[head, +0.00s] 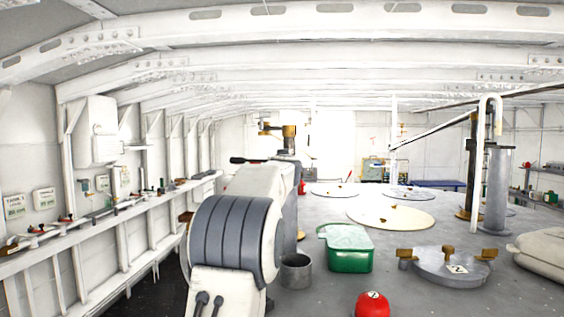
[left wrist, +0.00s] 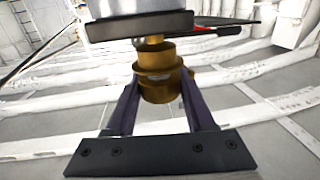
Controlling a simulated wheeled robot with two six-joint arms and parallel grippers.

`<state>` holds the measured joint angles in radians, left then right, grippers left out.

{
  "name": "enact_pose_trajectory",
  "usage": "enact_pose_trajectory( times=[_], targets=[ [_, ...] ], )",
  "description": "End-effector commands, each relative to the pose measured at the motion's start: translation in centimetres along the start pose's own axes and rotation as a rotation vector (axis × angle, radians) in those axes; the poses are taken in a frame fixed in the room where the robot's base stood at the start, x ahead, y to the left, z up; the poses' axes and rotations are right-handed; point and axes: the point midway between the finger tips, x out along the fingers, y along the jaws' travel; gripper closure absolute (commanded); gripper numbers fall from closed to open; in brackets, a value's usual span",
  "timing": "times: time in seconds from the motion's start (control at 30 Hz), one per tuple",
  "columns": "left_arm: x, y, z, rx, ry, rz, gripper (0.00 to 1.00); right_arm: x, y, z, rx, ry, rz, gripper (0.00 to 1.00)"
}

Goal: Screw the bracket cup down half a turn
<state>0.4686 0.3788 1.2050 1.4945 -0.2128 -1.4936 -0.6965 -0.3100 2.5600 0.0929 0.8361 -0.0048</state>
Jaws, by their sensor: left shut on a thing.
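The bracket cup (left wrist: 160,85) is a stepped brass cylinder in the left wrist view. My left gripper (left wrist: 158,92) has its two dark purple fingers on either side of the cup and is shut on it. A brass stem joins the cup to a grey block (left wrist: 140,22) beyond it. In the head view, brass parts (head: 289,131) show at the top of my raised left arm, where the fingertips are too small to make out. How far the cup is threaded cannot be told. My right gripper is in neither view.
A black rod with a red band (head: 246,160) sticks out left near the brass parts. A green bin (head: 349,257), a grey pot (head: 296,272), a red dome (head: 372,305) and a round hatch with brass lugs (head: 446,268) stand on the deck. A cluttered ledge (head: 95,217) runs along the left wall.

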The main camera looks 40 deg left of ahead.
Motion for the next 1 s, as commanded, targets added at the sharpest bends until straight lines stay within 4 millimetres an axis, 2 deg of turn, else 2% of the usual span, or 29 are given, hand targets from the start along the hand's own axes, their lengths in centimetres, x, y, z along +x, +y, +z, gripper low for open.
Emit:
enact_pose_trajectory(
  times=[0.17, 0.4, 0.57, 0.73, 1.0],
  targets=[
    [-0.1, -0.3, -0.2, 0.000, 0.008, 0.110, 1.00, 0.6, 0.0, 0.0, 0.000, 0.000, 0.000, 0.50],
    [0.0, -0.3, 0.4, -0.001, 0.008, 0.324, 1.00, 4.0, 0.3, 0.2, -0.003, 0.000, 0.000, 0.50],
    [0.1, -0.3, 0.3, -0.002, 0.001, 0.474, 1.00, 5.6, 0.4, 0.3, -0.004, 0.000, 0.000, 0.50],
    [0.2, -0.2, -0.2, -0.005, -0.005, 0.635, 1.00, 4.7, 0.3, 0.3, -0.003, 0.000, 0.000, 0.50],
    [0.1, -0.1, -0.8, -0.006, -0.007, 0.844, 1.00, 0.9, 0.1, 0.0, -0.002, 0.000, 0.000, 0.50]
  ],
)
